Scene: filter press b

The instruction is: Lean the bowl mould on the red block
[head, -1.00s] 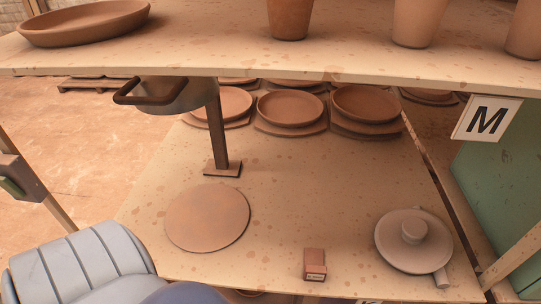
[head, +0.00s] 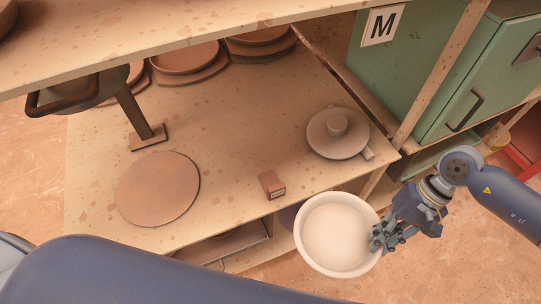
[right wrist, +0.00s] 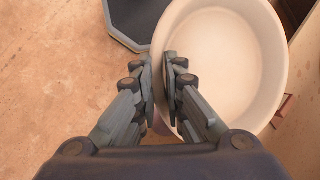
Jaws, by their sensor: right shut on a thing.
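The bowl mould (head: 337,236) is a round, cream-white bowl in front of the lower shelf's front edge, its hollow side facing the head camera. My right gripper (head: 378,240) is shut on its right rim in the head view. In the right wrist view the two fingers (right wrist: 164,88) pinch the rim of the bowl mould (right wrist: 225,65), one on each side of the wall. The small red block (head: 271,184) stands near the front edge of the shelf, beyond the bowl and apart from it.
A flat round clay disc (head: 158,189) lies left of the block. A grey lidded-looking piece with a knob (head: 337,133) lies to the right, a small roller beside it. An upper shelf (head: 190,40) overhangs the back. Bare shelf surface surrounds the block.

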